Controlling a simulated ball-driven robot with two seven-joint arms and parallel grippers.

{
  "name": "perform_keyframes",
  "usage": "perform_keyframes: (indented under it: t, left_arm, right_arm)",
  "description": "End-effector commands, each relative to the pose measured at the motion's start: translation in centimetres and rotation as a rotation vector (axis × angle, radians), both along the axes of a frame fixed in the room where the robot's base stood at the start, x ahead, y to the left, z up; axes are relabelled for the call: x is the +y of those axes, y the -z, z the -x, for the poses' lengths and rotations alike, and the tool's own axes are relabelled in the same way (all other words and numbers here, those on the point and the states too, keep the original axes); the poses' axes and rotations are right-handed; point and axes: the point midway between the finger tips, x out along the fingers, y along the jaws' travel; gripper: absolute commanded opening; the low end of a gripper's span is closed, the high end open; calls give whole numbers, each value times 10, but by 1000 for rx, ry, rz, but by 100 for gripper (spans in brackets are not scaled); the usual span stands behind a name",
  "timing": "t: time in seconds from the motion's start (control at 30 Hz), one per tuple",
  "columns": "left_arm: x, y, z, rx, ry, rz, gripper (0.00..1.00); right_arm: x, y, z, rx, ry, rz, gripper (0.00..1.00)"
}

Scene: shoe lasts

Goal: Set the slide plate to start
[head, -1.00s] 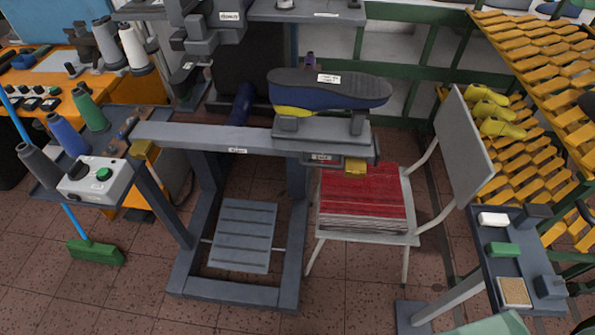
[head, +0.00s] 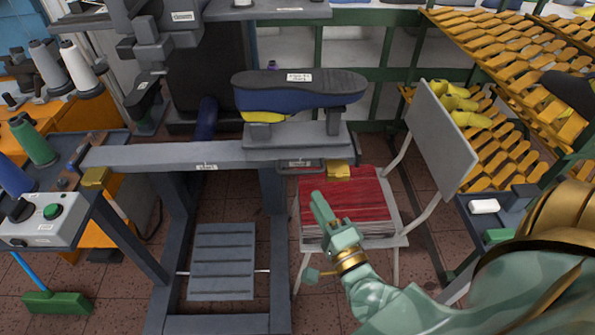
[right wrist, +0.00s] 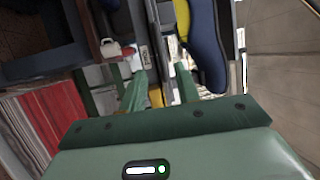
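The grey slide plate (head: 300,140) sits at the right part of the long grey rail (head: 150,155). It carries a shoe last (head: 300,97) with a dark sole, blue side and yellow part, on two grey posts. Small labels on the rail's front are too small to read. A yellow block (head: 338,168) shows below the plate's right end. My right gripper (head: 320,205) is in front of and below the plate, over the red seat, touching nothing visible. In the right wrist view its fingers (right wrist: 160,80) are apart, with the blue last beyond them. My left gripper is not in view.
A chair with a red stack (head: 345,205) stands below the plate's right end. A control box with a green button (head: 53,211) and thread spools (head: 35,142) are at left. A yellow rack (head: 500,60) is at right. A treadle (head: 223,260) hangs under the rail.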

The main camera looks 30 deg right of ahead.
Motion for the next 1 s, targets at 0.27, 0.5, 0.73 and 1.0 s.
perform_keyframes:
  t: [0.27, 0.5, 0.73, 1.0]
  left_arm:
    - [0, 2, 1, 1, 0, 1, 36]
    - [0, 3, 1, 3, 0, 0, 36]
    - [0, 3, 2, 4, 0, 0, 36]
    - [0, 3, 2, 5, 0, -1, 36]
  right_arm:
    - [-10, -11, -66, -2, 0, 1, 32]
    - [-14, -16, -92, 0, -1, 1, 32]
    - [-14, -16, -95, 1, -2, 1, 32]
    - [-14, -16, -95, 1, -1, 2, 0]
